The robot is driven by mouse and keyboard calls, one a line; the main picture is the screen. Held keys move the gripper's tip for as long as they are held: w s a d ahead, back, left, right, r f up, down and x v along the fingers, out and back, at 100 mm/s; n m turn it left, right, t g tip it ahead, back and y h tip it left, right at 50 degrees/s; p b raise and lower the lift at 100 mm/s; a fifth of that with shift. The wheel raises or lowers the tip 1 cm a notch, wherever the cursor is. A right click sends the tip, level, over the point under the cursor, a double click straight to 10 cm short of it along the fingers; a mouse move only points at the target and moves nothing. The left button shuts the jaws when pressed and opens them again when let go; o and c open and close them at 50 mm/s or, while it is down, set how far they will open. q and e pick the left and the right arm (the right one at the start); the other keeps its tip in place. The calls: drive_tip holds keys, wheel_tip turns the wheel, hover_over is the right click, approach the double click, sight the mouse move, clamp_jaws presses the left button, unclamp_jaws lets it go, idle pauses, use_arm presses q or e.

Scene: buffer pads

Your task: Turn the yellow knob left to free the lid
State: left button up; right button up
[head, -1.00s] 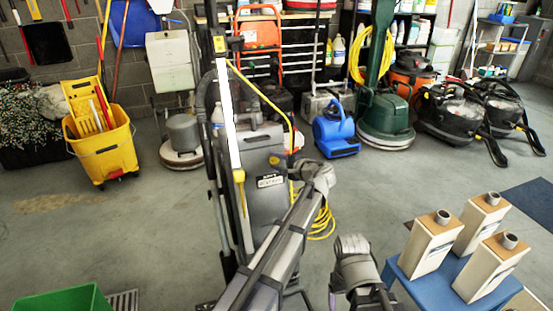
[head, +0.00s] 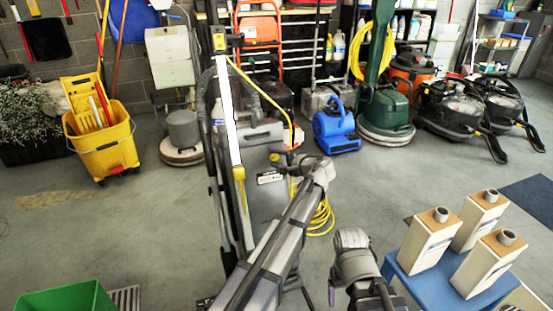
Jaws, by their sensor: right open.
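The yellow knob (head: 274,157) sits on the front of a grey upright floor machine (head: 262,205), below the lid (head: 262,133) with its grey handle. My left arm reaches up from the bottom, and its wrist bends left toward the machine. My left gripper (head: 288,157) is at the knob's right side. It is small and dark there, and I cannot tell whether it touches the knob or is shut. My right gripper (head: 334,296) is low in the picture, open, well apart from the machine and partly hidden by its own wrist.
A blue stool (head: 400,272) with 3 cream cartons (head: 428,240) stands at the right. A yellow mop bucket (head: 104,148) stands left, a green bin (head: 65,302) bottom left. Left-hand floor is mostly clear.

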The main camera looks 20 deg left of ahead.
use_arm(q)
drive_tip(key=shift+o, duration=1)
drive_tip(key=p+v, duration=0.2)
drive_tip(key=v, duration=0.6)
drive_tip(key=shift+p, duration=0.3)
